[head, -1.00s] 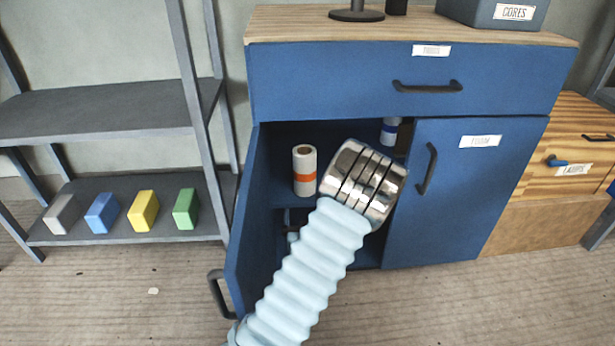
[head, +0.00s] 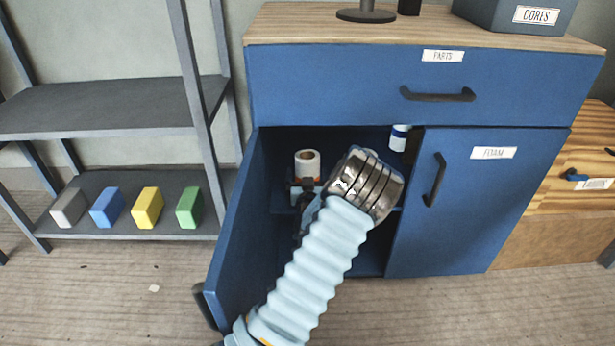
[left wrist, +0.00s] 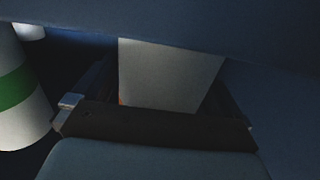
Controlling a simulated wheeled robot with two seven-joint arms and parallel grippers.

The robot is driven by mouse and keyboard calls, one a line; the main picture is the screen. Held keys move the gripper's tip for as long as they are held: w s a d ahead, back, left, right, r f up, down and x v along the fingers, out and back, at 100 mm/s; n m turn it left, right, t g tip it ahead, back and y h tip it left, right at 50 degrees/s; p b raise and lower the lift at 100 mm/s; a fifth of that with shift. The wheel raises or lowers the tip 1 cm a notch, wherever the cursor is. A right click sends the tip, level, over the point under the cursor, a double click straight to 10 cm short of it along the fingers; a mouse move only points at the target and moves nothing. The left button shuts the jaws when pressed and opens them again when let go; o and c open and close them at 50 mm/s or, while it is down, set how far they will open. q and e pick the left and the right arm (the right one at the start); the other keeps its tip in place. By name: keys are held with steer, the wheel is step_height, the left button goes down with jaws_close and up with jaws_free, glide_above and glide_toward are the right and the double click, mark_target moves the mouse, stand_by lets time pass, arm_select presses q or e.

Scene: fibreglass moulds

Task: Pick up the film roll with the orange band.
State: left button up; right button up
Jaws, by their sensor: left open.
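The film roll with the orange band (head: 307,160) stands upright inside the open blue cabinet. My left gripper (head: 305,187) is in front of its lower part and hides most of the band. In the left wrist view the white roll (left wrist: 170,72) shows between the open fingers of the left gripper (left wrist: 155,118), with a speck of orange at its left edge. I cannot tell whether the fingers touch it. My right gripper is not in view.
A roll with a green band (left wrist: 15,95) stands close to the left of the gripper in the wrist view. A roll with a blue band (head: 399,138) stands deeper right in the cabinet. The open cabinet door (head: 235,235) is left of my arm.

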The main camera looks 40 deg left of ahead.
arm_select(q)
steer(key=c, duration=1.4)
steer(key=shift+r, duration=0.1)
